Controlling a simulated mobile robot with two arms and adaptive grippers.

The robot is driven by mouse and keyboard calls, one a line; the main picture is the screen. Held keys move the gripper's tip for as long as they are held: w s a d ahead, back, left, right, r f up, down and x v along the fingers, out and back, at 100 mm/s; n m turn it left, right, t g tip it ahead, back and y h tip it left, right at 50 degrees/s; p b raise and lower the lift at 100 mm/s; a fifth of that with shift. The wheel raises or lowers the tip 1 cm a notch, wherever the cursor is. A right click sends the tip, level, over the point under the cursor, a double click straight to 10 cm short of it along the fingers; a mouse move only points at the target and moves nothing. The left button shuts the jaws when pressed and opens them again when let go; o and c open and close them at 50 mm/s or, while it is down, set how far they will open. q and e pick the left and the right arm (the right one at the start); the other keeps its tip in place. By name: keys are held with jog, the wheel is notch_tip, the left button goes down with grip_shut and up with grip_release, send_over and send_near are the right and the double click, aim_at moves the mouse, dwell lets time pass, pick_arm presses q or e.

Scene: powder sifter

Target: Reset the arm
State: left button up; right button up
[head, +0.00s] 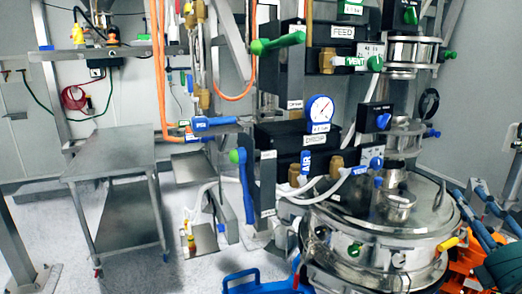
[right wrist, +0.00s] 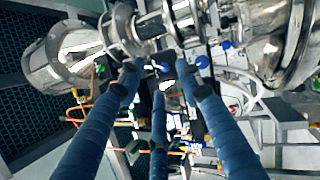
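My right gripper (head: 482,204) is at the right edge of the head view, beside the round steel sifter vessel (head: 385,228). Its blue fingers also show in the right wrist view (right wrist: 166,82), spread apart with nothing held between them. Beyond them in that view are steel pipework (right wrist: 80,55) and orange hoses (right wrist: 85,110). Whether a finger touches the vessel cannot be told. My left gripper is not seen in the head view.
A steel table (head: 112,150) with a lower shelf stands at the left, with bare floor around it. Black control boxes with a pressure gauge (head: 320,109) and a green-handled valve (head: 278,43) stand left of and above the vessel. A blue frame (head: 262,286) is at the bottom.

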jog(key=s+a+f+m+g+h, duration=0.25)
jog(key=s+f+m, duration=0.2)
jog(key=f, duration=0.55)
jog(key=s+a+f+m+g+h, duration=0.1)
jog(key=s+f+m+g, duration=0.25)
jog(key=f+m, duration=0.4)
jog(key=s+a+f+m+g+h, duration=0.2)
jog(key=s+f+m+g, duration=0.15)
jog(key=f, duration=0.85)
jog(key=s+a+f+m+g+y, duration=0.1)
jog(key=s+a+f+g+y, duration=0.25)
jog(key=s+a+f, duration=0.55)
jog(key=s+a+f+m+g+y, duration=0.15)
jog(key=s+a+f+g, duration=0.3)
jog(key=s+a, duration=0.65)
notch_tip(320, 180, down, 27)
jog(key=s+g, duration=0.2)
jog(key=s+d+f+g, duration=0.1)
jog(key=s+d+f, duration=0.1)
jog(key=s+f, duration=1.2)
jog(key=shift+s+f+n, duration=0.25)
jog(key=shift+s+n, duration=0.15)
jog(key=shift+s, duration=0.8)
